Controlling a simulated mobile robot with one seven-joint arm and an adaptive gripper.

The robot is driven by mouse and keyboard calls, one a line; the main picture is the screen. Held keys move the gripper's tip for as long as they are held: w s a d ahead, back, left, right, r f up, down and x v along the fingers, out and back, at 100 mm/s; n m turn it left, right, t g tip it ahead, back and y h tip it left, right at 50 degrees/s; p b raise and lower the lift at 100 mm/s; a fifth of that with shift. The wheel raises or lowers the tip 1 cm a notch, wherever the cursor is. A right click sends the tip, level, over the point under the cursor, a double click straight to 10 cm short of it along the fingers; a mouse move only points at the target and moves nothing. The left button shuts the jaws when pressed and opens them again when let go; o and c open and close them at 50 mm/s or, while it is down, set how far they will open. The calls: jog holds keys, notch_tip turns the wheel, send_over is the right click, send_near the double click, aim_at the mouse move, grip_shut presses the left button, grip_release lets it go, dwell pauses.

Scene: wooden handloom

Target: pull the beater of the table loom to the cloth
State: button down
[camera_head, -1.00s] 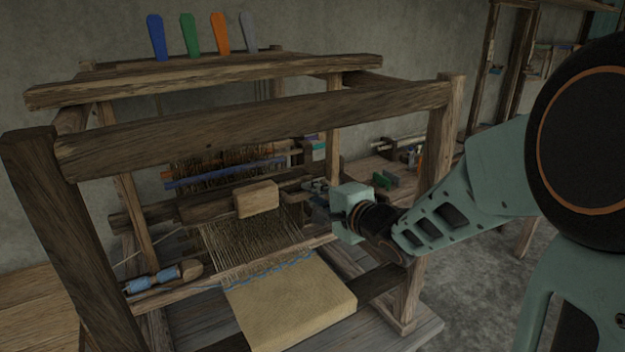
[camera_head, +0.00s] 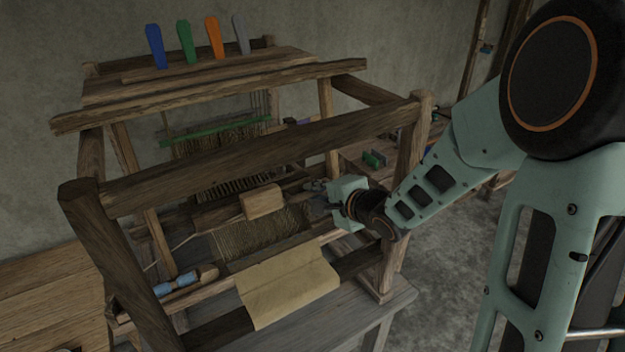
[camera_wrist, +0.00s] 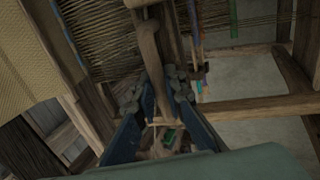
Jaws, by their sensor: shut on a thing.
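The table loom's beater is a dark wooden crossbar (camera_head: 218,214) with a pale wooden block (camera_head: 262,202) on it, over the warp threads (camera_head: 250,236). The tan cloth (camera_head: 285,286) lies in front, with a strip of warp between it and the beater. My gripper (camera_head: 328,190) is at the beater's right end, inside the right front post. In the wrist view my gripper's fingers (camera_wrist: 155,98) are shut on a wooden piece of the beater (camera_wrist: 148,45) that runs between them. The cloth (camera_wrist: 22,62) shows there at left. The exact finger contact is partly hidden.
The loom's front top beam (camera_head: 260,163) passes above my gripper, and the right front post (camera_head: 405,165) stands close to my wrist. A shuttle with blue yarn (camera_head: 177,284) lies at left. Coloured levers (camera_head: 186,42) stand on top.

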jog(key=shift+s+d+r+g+p, duration=0.1)
jog(key=shift+d+r+g+p, duration=0.2)
jog(key=shift+p, duration=0.5)
jog(key=shift+s+d+f, duration=0.2)
jog(key=shift+s, duration=0.15)
jog(key=c, duration=2.3)
grip_release()
jog(key=shift+s+d+r, duration=0.1)
jog(key=shift+s, duration=0.1)
jog(key=shift+o, duration=0.2)
jog(key=shift+r, duration=0.1)
jog(key=v, duration=1.2)
jog(key=shift+s, duration=0.2)
